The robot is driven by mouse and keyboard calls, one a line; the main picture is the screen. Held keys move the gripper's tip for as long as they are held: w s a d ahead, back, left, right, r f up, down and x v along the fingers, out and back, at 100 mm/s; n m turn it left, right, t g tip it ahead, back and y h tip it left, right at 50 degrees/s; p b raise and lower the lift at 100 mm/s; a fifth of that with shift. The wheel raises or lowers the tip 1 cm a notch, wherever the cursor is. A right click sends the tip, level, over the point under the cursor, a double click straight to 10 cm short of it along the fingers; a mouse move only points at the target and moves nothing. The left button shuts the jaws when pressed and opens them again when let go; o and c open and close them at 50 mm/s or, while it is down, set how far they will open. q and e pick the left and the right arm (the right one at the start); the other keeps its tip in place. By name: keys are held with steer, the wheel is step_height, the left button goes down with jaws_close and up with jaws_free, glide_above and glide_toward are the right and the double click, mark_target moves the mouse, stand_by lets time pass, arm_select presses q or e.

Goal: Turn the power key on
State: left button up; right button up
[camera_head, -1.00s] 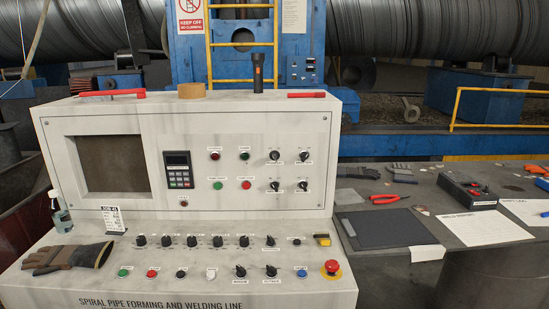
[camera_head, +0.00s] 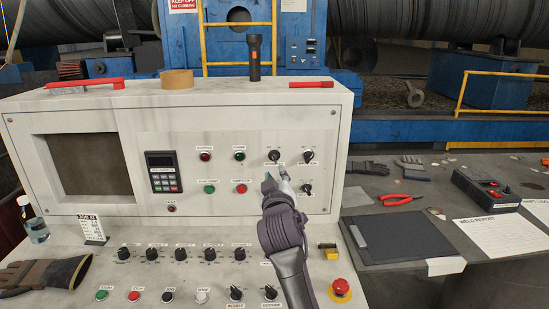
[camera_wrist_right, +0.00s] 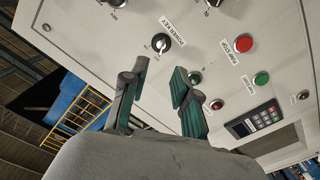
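The power key (camera_head: 274,157) is a black rotary switch in the upper row on the upright face of the white console (camera_head: 60,108). In the right wrist view the power key (camera_wrist_right: 160,42) shows beside its printed "POWER KEY" label, beyond the fingertips. My right gripper (camera_head: 277,179) is just below the key in the head view. In the wrist view its fingers (camera_wrist_right: 161,72) are apart with nothing between them, and the key shows clear of both. The gripper hides the switch below the key in the head view. My left gripper is not in view.
Another black switch (camera_head: 308,157) is right of the key, with one more (camera_head: 308,188) below it. A green lamp (camera_head: 239,156) and red button (camera_head: 241,188) are to the left. A flashlight (camera_head: 254,58) and tape roll (camera_head: 177,79) stand on the console top. My arm passes over the lower panel.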

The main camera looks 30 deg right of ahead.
mark_target(275, 159)
steer(key=x, duration=0.4)
steer(key=shift+w+d+f+p, duration=0.1)
steer(key=shift+w+d+p, duration=0.15)
steer(key=shift+w+p, duration=0.05)
steer(key=x, duration=0.4)
steer(key=shift+w+d+p, duration=0.1)
steer(key=shift+w+p, duration=0.25)
steer(key=shift+w+d+f, duration=0.15)
steer(key=shift+w+d, duration=0.1)
steer(key=shift+w, duration=0.05)
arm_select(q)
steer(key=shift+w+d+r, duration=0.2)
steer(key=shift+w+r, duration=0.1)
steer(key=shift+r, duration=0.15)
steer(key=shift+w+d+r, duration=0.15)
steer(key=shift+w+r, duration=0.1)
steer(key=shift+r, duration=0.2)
arm_select(e)
jaws_close()
